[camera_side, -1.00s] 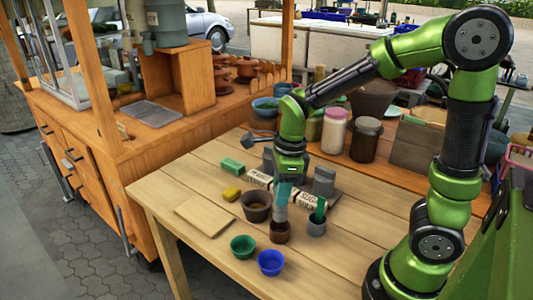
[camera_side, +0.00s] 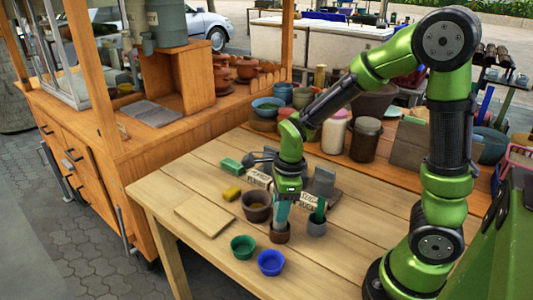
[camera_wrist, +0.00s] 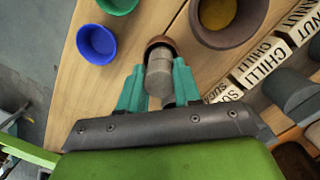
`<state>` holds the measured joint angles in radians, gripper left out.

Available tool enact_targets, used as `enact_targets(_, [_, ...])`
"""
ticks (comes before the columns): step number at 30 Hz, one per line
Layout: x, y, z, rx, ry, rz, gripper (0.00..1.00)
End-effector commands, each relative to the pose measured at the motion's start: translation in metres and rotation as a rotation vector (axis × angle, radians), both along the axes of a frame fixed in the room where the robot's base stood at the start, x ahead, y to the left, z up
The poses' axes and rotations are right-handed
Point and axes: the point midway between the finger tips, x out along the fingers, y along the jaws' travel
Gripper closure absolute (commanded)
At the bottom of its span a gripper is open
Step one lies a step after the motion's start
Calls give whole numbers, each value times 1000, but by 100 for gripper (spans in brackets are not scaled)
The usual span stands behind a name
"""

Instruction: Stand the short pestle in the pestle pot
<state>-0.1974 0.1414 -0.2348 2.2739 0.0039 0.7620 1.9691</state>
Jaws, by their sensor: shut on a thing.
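My gripper (camera_wrist: 160,88), with teal fingers, is shut on the short pestle (camera_wrist: 159,72), a grey cylinder that stands about upright. In the side view my gripper (camera_side: 281,212) is right above a small brown pot (camera_side: 280,237). The pestle's lower end appears to be inside this pot's mouth; whether it touches the bottom is hidden. The pot's rim (camera_wrist: 160,41) shows just past the pestle in the wrist view. A grey pot (camera_side: 317,229) with a green upright piece (camera_side: 320,207) in it stands close to the right. A wider brown clay bowl, the likely mortar (camera_side: 256,212), stands to the left.
A green bowl (camera_side: 243,247) and a blue bowl (camera_side: 270,263) stand in front. A wooden board (camera_side: 203,215), a yellow sponge-like block (camera_side: 231,194) and a green block (camera_side: 231,165) lie left. Lettered blocks (camera_side: 259,178) and grey blocks (camera_side: 322,183) stand behind. The table's right front is clear.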

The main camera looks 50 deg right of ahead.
Motion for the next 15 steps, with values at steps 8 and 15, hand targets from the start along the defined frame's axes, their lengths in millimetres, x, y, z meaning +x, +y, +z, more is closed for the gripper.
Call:
enact_targets(8, [0,0,0,0,0,0,40])
enact_targets(15, [0,0,0,0,0,0,37])
